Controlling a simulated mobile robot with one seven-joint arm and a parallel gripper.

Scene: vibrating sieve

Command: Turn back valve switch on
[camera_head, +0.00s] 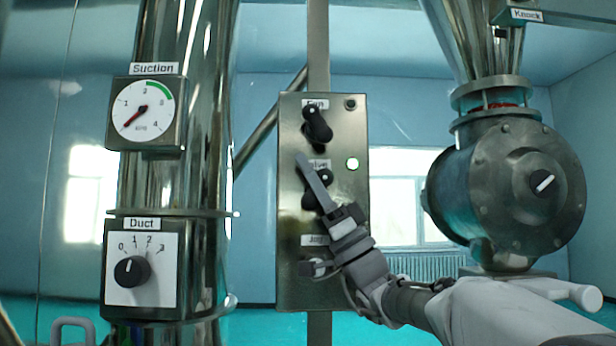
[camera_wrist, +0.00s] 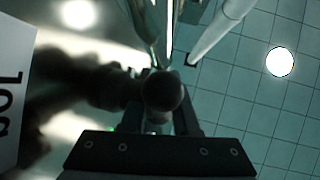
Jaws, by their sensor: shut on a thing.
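The steel control panel (camera_head: 347,215) carries the black valve knob (camera_head: 325,176) at its middle, under a label partly covered by my gripper. My gripper (camera_head: 312,180) reaches up from the lower right and is shut on this knob. One long grey finger crosses in front of it, so the knob's exact angle is hard to read. In the wrist view the round black end of the knob (camera_wrist: 162,91) sits between the fingers.
The black fan knob (camera_head: 317,124) sits above, with an unlit lamp (camera_head: 350,103) beside it. A jog control (camera_head: 312,268) is below, close to my wrist. A duct dial (camera_head: 132,270) and suction gauge (camera_head: 144,111) are left; a steel valve body (camera_head: 505,190) is right.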

